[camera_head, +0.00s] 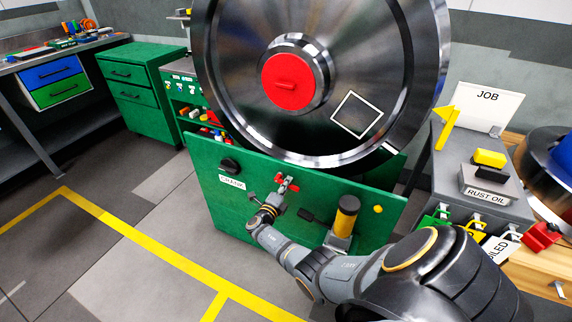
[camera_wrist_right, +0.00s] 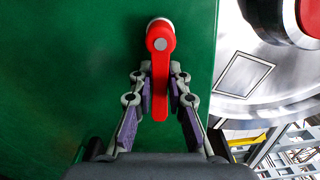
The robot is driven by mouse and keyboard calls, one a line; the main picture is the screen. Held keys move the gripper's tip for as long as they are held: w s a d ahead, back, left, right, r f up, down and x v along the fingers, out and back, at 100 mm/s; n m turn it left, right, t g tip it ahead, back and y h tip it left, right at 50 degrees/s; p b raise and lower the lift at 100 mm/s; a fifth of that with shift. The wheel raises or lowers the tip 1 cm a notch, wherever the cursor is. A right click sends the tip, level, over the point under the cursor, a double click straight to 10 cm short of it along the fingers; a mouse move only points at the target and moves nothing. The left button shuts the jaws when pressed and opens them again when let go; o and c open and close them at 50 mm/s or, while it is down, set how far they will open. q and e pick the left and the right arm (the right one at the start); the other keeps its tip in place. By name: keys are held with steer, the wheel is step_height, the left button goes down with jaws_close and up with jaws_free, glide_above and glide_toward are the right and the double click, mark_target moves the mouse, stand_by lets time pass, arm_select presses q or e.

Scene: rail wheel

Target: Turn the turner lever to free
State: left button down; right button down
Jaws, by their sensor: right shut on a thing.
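The turner lever (camera_head: 289,184) is a small red handle on the front of the green panel (camera_head: 325,199) below the big steel wheel. In the right wrist view the red lever (camera_wrist_right: 160,75) hangs from a round pivot at its top and points straight down in the picture. My right gripper (camera_head: 278,196) is at the lever. Its two fingers (camera_wrist_right: 160,92) with purple pads are shut on the lever's arm, one on each side. The lever's lower tip shows between the fingers. My left gripper is in neither view.
The steel rail wheel (camera_head: 225,75) with a red hub cap stands just above the panel. A black knob (camera_head: 229,166), a yellow-black cylinder (camera_head: 346,214) and a yellow button (camera_head: 378,209) are on the panel near my right arm. A grey stand (camera_head: 447,180) is at right. Floor at left is clear.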

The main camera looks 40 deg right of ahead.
steer(key=shift+r+n+p, duration=0.35)
steer(key=shift+n+p, duration=0.15)
steer(key=shift+n, duration=0.3)
steer(key=c, duration=1.3)
jaws_free()
steer(key=shift+a, duration=0.1)
steer(key=v, duration=1.2)
steer(key=shift+s, duration=0.1)
